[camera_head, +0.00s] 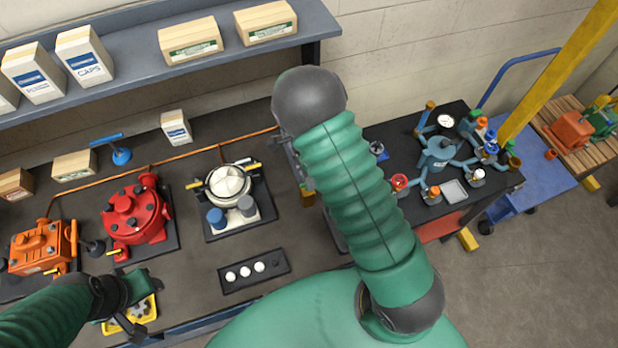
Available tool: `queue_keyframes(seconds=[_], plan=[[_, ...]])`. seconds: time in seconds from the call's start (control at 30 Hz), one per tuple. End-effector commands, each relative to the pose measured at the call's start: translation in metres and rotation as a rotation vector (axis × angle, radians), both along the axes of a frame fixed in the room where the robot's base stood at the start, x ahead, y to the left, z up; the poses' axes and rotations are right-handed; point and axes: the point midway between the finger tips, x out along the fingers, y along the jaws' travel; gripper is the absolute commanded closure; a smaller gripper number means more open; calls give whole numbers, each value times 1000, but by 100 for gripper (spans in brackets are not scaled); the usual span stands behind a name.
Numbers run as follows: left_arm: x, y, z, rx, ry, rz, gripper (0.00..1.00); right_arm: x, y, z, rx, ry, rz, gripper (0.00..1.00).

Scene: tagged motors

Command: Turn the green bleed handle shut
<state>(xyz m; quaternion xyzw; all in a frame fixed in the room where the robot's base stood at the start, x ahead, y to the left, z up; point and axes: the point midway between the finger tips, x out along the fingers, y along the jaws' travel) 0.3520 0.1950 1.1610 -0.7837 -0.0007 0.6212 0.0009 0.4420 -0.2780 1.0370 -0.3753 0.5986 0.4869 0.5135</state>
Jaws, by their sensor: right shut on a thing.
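My right arm crosses the middle of the head view and hides much of what lies behind it. My right gripper (293,165) shows only in part, at the left edge of that arm, pointing down at the bench.
On the bench stand an orange pump (40,247), a red motor unit (133,212), a white-topped unit (229,183) and a black strip with white balls (254,271). A blue-grey manifold (437,155) stands at the right. A shelf (130,52) with boxes runs above.

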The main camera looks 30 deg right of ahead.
Motion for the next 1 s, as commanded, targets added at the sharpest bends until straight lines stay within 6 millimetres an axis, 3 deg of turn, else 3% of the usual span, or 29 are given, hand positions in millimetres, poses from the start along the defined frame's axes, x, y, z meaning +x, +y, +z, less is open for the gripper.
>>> queue_keyframes(seconds=[0.17, 0.2, 0.3, 0.67, 0.77, 1.0], plan=[[0, 0, 0, 0, 0, 0, 53, 3, 1, 2, 1, -9, 0, 100], [0, 0, 0, 0, 0, 0, 53, 3, 1, 2, 1, -9, 0, 80], [0, 0, 0, 0, 0, 0, 53, 3, 1, 1, 1, -6, 1, 67], [0, 0, -1, 0, 0, 0, 53, 2, 0, 4, 0, -4, 2, 66], [0, 0, -5, 0, 0, 0, 53, 6, -1, 17, 0, -8, 3, 66], [0, 0, -19, 0, 0, 0, 53, 20, -3, 81, -1, -10, 4, 66]])
